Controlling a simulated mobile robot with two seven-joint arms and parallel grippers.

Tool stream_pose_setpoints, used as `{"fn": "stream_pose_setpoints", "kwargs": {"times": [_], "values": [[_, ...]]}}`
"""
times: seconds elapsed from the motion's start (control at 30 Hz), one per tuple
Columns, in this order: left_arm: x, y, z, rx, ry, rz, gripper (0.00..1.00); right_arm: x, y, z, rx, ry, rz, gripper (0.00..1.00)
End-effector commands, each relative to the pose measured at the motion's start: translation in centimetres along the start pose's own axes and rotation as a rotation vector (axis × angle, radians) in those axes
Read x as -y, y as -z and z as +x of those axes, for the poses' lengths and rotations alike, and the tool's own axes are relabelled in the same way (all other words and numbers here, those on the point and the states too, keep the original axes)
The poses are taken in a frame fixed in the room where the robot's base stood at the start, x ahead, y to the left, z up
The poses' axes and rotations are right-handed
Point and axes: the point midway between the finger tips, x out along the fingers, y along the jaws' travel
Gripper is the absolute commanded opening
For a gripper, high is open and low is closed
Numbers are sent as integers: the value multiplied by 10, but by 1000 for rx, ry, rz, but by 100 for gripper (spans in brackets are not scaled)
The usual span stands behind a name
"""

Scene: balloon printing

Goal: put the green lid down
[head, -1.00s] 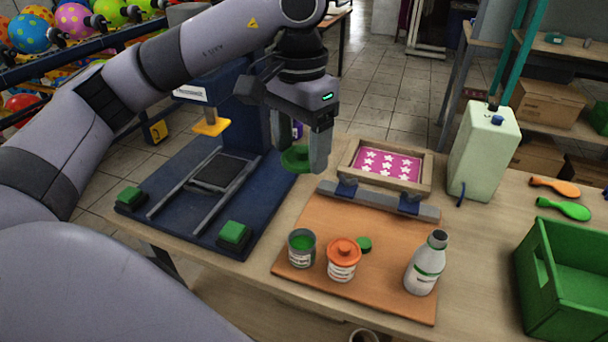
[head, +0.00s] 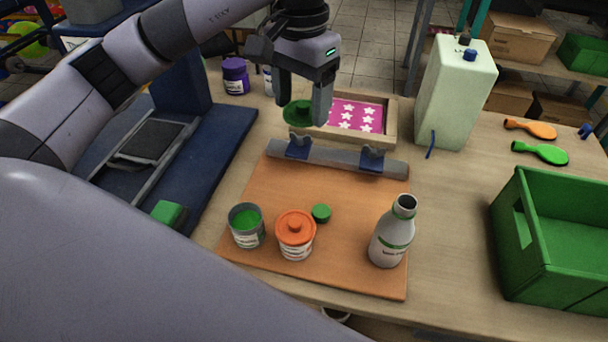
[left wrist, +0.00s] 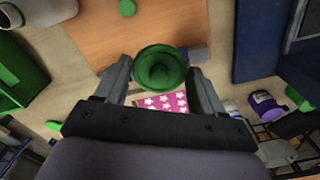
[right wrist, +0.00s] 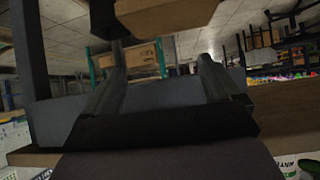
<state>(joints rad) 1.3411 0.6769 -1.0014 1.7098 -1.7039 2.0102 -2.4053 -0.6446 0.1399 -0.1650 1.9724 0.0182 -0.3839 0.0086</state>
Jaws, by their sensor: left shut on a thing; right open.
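My left gripper (head: 303,106) is shut on the green lid (head: 298,114) and holds it in the air over the back of the table, by the pink star screen. In the left wrist view the round lid (left wrist: 160,70) sits between the two fingers. The open can of green paint (head: 246,226) stands at the front left of the orange-brown board (head: 345,275). My right gripper (right wrist: 161,55) shows only in the right wrist view; it is open and empty.
An orange-lidded can (head: 295,236), a small green cap (head: 321,213) and a bottle (head: 392,232) are on the board. The framed screen (head: 357,115) is behind the grey bar (head: 340,160). A green crate (head: 545,270) stands right. The board's middle is clear.

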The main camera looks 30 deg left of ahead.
Motion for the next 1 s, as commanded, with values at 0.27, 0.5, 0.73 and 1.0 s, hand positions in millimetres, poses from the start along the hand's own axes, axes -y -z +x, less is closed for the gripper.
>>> {"fn": "stream_pose_setpoints", "kwargs": {"times": [0.27,0.5,0.73,1.0], "values": [[-1,-1,62,5,-3,1,41,3,-9,6,5,8,3,91],[0,-1,110,5,-1,1,41,4,-6,6,3,11,3,91],[0,-1,131,2,-1,1,41,3,-4,5,-2,11,2,91],[0,-1,167,2,-1,1,41,3,-4,6,-3,10,2,91]]}}
